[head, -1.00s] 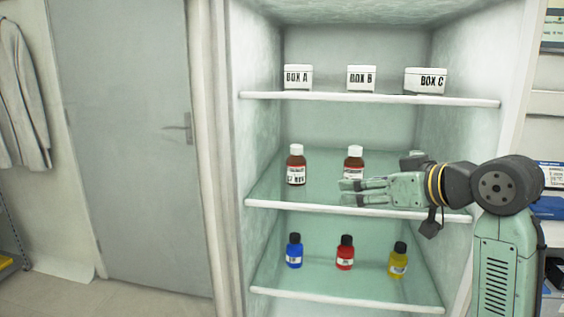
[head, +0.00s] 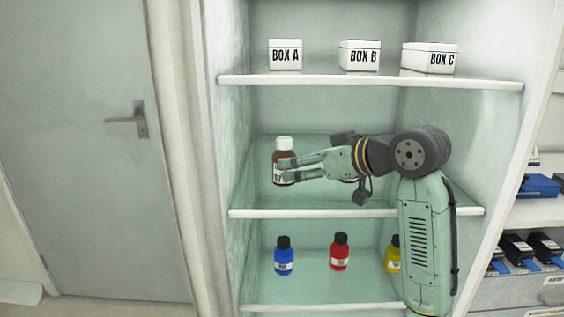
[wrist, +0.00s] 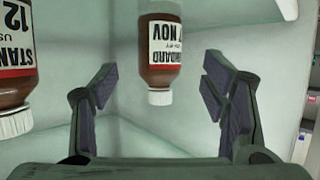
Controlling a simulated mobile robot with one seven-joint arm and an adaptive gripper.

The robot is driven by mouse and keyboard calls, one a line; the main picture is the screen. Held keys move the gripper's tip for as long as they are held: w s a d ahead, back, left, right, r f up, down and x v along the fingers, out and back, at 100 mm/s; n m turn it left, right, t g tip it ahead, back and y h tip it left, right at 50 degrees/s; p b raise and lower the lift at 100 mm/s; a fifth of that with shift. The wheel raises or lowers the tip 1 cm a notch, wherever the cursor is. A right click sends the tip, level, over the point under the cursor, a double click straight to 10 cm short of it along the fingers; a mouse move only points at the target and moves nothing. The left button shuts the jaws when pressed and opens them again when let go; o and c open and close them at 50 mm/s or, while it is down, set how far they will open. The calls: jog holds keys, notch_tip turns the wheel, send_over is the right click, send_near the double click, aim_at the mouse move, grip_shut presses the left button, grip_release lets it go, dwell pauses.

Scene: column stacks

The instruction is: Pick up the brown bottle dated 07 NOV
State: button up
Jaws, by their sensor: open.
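A brown bottle (head: 284,152) with a white cap stands at the left of the middle shelf. In the wrist view, which is upside down, the brown bottle (wrist: 160,75) has a label reading "NOV" with a 7 before it. My gripper (head: 286,168) is at this bottle, its fingers overlapping the lower half in the head view. In the wrist view my gripper (wrist: 160,84) is open, with the bottle centred between its fingers and clear gaps at both sides. A second brown bottle (wrist: 14,62), labelled 12, is at the left edge there; my arm mostly hides it in the head view.
The middle shelf (head: 330,212) lies under my gripper. The top shelf (head: 370,82) above holds BOX A (head: 285,56), BOX B (head: 359,56) and BOX C (head: 429,59). Blue (head: 284,257), red (head: 339,252) and yellow (head: 392,254) bottles stand below. Cabinet walls bound both sides.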

jog(key=p+x, duration=0.1)
jog(key=x, duration=0.6)
jog(key=shift+w+a+f+p, duration=0.1)
jog(key=shift+f+p, duration=0.2)
jog(key=shift+p, duration=0.1)
jog(key=c, duration=1.3)
jog(key=shift+c, duration=0.4)
jog(key=shift+r, duration=0.1)
